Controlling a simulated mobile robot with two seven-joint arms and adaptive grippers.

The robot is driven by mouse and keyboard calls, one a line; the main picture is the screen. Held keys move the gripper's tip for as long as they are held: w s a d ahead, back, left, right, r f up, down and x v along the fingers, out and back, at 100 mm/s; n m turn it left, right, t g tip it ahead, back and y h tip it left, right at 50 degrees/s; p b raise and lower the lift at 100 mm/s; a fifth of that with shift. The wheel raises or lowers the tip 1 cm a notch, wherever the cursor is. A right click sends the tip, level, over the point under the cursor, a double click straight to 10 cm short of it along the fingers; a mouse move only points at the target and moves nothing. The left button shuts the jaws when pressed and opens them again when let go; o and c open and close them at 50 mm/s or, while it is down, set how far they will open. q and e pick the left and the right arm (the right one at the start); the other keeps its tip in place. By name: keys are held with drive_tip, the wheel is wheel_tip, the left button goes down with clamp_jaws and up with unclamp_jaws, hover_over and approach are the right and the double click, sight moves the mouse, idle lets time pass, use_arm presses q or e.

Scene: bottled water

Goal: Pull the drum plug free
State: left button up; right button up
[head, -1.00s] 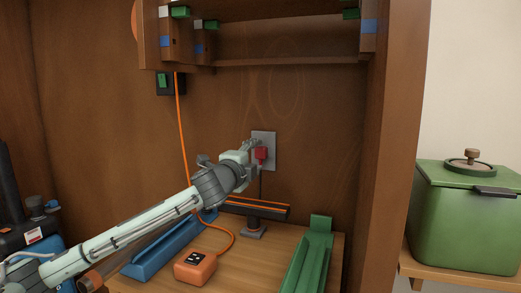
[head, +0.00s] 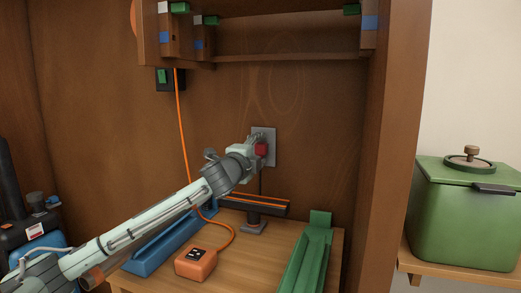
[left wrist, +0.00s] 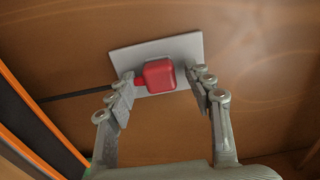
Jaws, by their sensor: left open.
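The red drum plug (head: 261,150) sits at the grey wall plate (head: 270,141) on the back panel, with a dark cord hanging below it. In the left wrist view the plug (left wrist: 159,75) lies against the plate (left wrist: 190,47), its cord leaving to the left. My left gripper (head: 258,143) is at the plug. In the left wrist view its open fingers (left wrist: 160,93) stand on either side of the plug, with gaps between them and it. The gripper hides part of the plug in the head view. My right gripper is not in view.
An orange socket box (head: 196,263) with an orange cable stands on the wooden table. A blue channel (head: 160,247) and a green channel (head: 307,262) lie either side. A dark bar on a stand (head: 254,207) is below the plug. A green pot (head: 465,220) stands right, outside the cabinet.

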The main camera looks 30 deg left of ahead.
use_arm(q)
drive_tip(key=shift+c, duration=0.2)
idle(0.3)
clamp_jaws()
drive_tip(key=shift+s, duration=0.15)
drive_tip(key=shift+b+v, duration=0.6)
drive_tip(key=shift+v, duration=2.25)
